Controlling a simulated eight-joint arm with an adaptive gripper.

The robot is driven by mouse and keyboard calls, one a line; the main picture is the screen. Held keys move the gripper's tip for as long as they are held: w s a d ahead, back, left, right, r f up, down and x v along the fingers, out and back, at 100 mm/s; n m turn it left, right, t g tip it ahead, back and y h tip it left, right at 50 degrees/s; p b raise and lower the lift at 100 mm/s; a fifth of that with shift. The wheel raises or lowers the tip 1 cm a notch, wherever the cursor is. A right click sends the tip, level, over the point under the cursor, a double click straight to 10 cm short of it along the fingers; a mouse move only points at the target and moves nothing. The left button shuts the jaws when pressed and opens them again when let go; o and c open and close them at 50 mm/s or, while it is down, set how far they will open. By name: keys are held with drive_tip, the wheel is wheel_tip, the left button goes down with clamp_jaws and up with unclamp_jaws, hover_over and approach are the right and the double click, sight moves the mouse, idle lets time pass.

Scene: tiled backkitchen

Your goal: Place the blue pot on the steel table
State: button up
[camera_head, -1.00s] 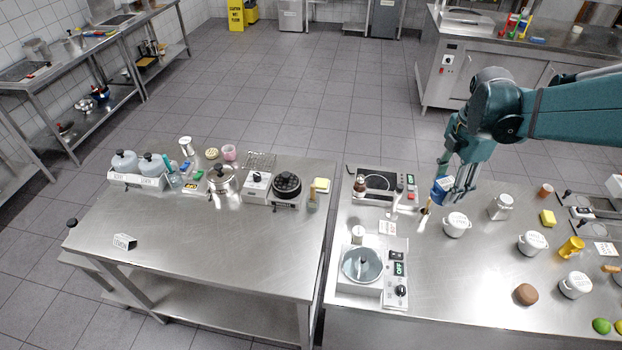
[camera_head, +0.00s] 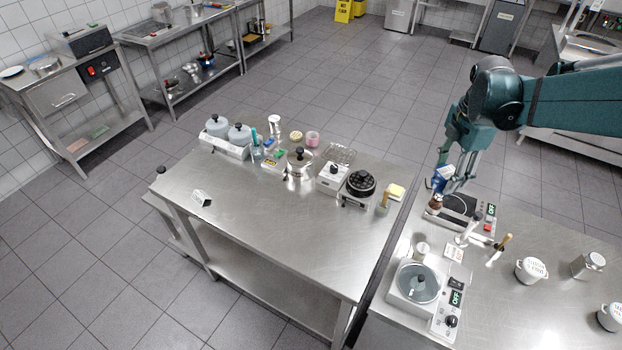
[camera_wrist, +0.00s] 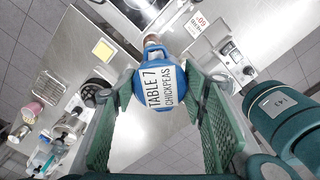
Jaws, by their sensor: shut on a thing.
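The blue pot (camera_head: 441,178) is small and bears a white label. In the wrist view the pot (camera_wrist: 153,90) sits between my two green finger pads, its label reading "TABLE 7 CHICKPEAS". My gripper (camera_head: 450,180) is shut on it and holds it raised, over the far left end of the right-hand counter, by the black hob. The fingers hide part of the pot's sides. A steel table (camera_head: 270,225) stands to the left of my gripper, across a narrow gap. Its front middle is bare.
Along the table's back stand grey jars (camera_head: 238,134), a lidded steel pot (camera_head: 299,163), a black round burner (camera_head: 361,183) and a yellow sponge (camera_head: 397,191). A small sign (camera_head: 201,198) is at its left. The counter holds a black hob (camera_head: 458,206), a lidded appliance (camera_head: 418,283) and white pots (camera_head: 530,269).

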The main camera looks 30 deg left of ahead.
drive_tip(key=s+a+f+n, duration=0.1)
drive_tip(key=s+a+n, duration=0.3)
drive_tip(key=a, duration=1.3)
drive_tip(key=s+a+n, duration=0.1)
drive_tip(key=s+a, duration=0.6)
drive_tip(key=a, duration=1)
drive_tip(key=s+a+f+n, duration=0.1)
drive_tip(key=s+a+n, duration=0.3)
drive_tip(key=a, duration=1.3)
wheel_tip(320, 180, down, 11)
drive_tip(key=s+m, duration=0.1)
drive_tip(key=shift+p, duration=0.35)
drive_tip(key=shift+s+f, duration=0.1)
drive_tip(key=shift+f, duration=0.05)
drive_tip(key=shift+f, duration=3.05)
drive_tip(key=shift+f, duration=0.1)
drive_tip(key=shift+f+p, duration=0.4)
drive_tip(key=shift+f, duration=1.4)
